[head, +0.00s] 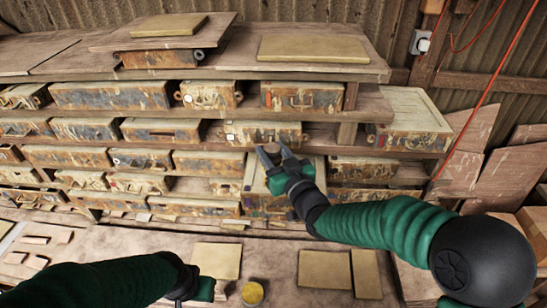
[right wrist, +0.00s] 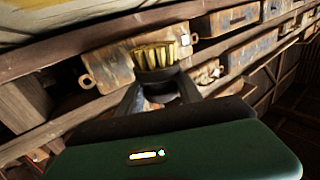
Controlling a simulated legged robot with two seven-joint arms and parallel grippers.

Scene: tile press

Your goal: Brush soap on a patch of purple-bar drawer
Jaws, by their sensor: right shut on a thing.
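My right gripper (head: 280,156) is shut on a brush (right wrist: 156,56) with pale yellow bristles; the fingers also show in the right wrist view (right wrist: 160,98). It is in front of the middle of the drawer rack, just below a worn box drawer (head: 263,133). Below the gripper, a drawer (head: 257,203) stands out from the rack, with a faint purplish tint on its front; I cannot clearly make out a purple bar. A small pot (head: 252,293) with yellow contents, perhaps the soap, stands on the bench. My left gripper (head: 196,291) is low near the pot; its fingers are unclear.
Rows of rusty, paint-flaked drawers fill the wooden shelves (head: 215,90). Flat tan tiles (head: 324,269) lie on the bench, with small wood pieces at left. Loose boards lean at right, and a red cord (head: 487,85) hangs near my right arm.

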